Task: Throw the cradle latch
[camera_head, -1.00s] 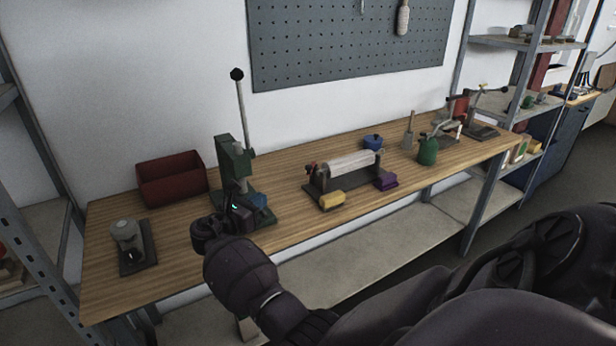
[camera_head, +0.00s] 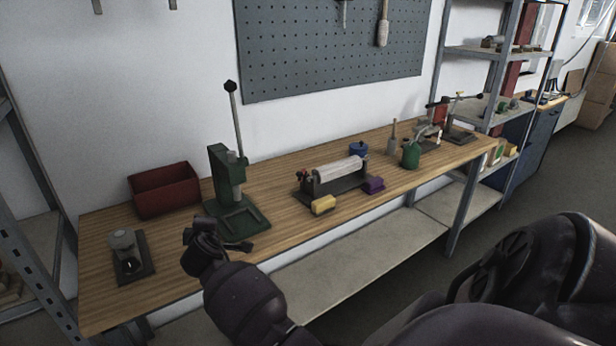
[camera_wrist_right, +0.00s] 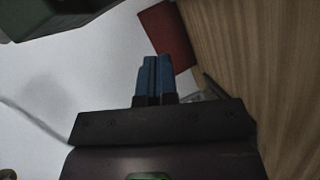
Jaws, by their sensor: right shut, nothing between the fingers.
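A dark cradle (camera_head: 350,185) with a white cylinder (camera_head: 342,169) lying in it stands at mid-bench in the head view. A small red part (camera_head: 306,172) shows at its left end; I cannot tell for sure whether that is the latch. My right gripper (camera_wrist_right: 153,76) is shut and empty, its blue fingertips together in the wrist view. In the head view my right wrist is at the bench's front edge, left of the cradle and clear of it; the fingertips are not clearly visible there. My left gripper is not in view.
A green lever press (camera_head: 228,190) stands just behind my right wrist. A red bin (camera_head: 164,190) is at the back left, also in the wrist view (camera_wrist_right: 168,35). A yellow block (camera_head: 323,205) and a purple block (camera_head: 374,185) lie by the cradle. A green can (camera_head: 411,155) stands farther right.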

